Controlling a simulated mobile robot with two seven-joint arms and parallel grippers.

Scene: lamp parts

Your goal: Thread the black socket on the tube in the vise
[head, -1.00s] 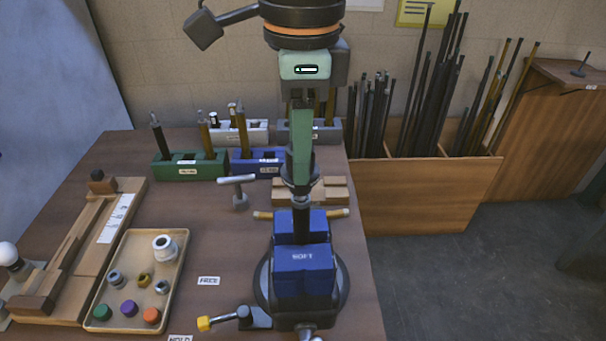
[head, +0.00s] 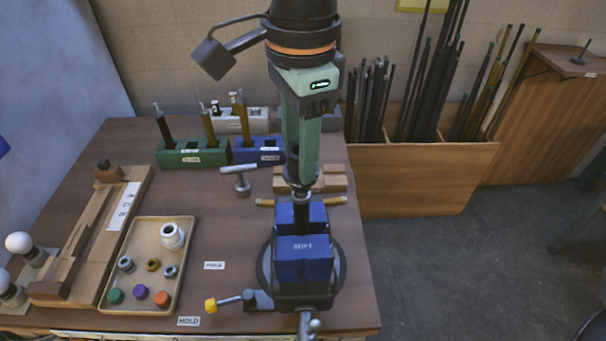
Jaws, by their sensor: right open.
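The vise (head: 303,262) has blue soft jaws and stands at the front right of the table. A short dark upright piece (head: 301,213) shows between the jaws' top and my right gripper; I take it to be the tube's top end or the black socket, and cannot tell which. My right gripper (head: 301,190) points straight down right above the vise, in line with that piece. Its fingers are open, dark and small here, and they partly hide whatever is between them. A separate black socket cannot be made out. My left gripper is not in view.
A tray (head: 140,225) with rings and coloured caps lies left of the vise. A small T-handled tool (head: 240,180) stands behind it, near a green rack (head: 190,155) and a blue rack (head: 258,152). A yellow-tipped vise handle (head: 211,305) sticks out left.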

